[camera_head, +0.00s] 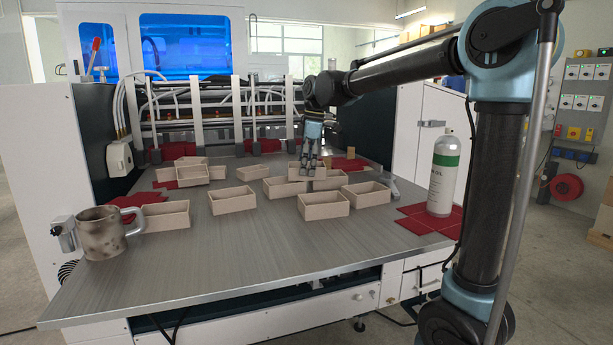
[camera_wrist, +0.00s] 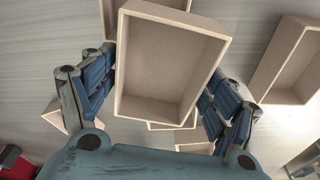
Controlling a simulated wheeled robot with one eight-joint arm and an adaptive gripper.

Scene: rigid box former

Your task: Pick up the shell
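The shell is a beige, open-topped box (camera_wrist: 172,66), large in the wrist view. My gripper (camera_wrist: 163,78) has a finger along each of its long side walls, and both fingers appear to touch it. In the head view the gripper (camera_head: 310,168) points down at the far right part of the table, with the shell (camera_head: 296,173) at its fingertips. The shell looks higher than the boxes around it. The fingers cover part of it in the head view, and its underside is hidden. Its inside looks empty.
Several similar boxes stand around it on the metal table (camera_head: 270,245), one close at right in the wrist view (camera_wrist: 292,62). A mug (camera_head: 101,235) stands at front left, a white-green bottle (camera_head: 443,175) on red mats at right. The front middle is clear.

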